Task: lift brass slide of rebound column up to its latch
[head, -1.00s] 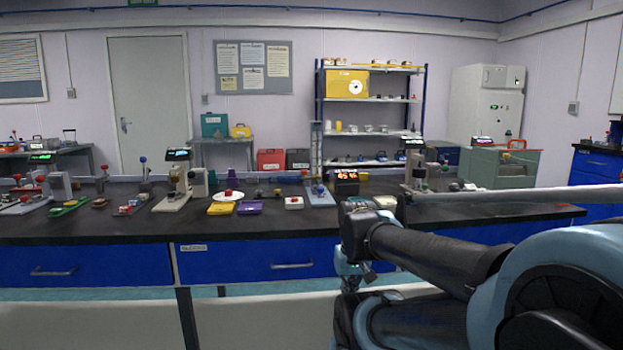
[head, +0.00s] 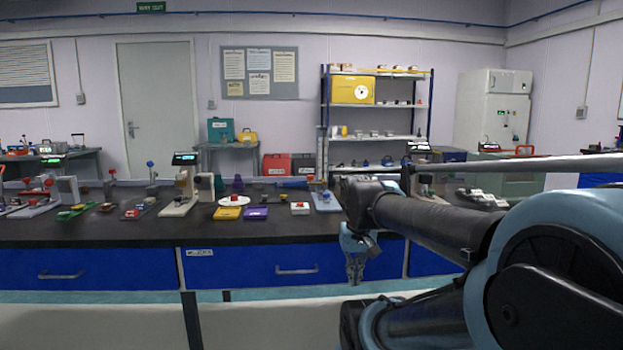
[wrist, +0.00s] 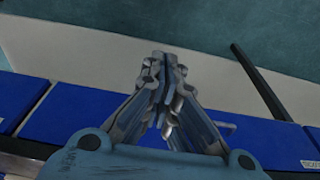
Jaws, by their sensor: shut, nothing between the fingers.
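A slim upright column (head: 322,158) on a pale blue-grey base (head: 326,201) stands toward the back of the dark bench, right of centre in the head view. It looks like the rebound column. Its brass slide is too small to make out for certain, and no latch can be told. My gripper (head: 355,282) hangs fingers down in front of the blue drawers, below the bench top and well short of the column. In the wrist view my gripper (wrist: 163,60) is shut and empty, its fingertips together. The column is not in the wrist view.
The dark bench (head: 120,231) spans the view above blue drawers (head: 285,268). A yellow tray (head: 228,213), a purple tray (head: 256,213), a white plate (head: 233,200) and a small white block (head: 300,208) lie left of the column. My arm hides the bench's right part.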

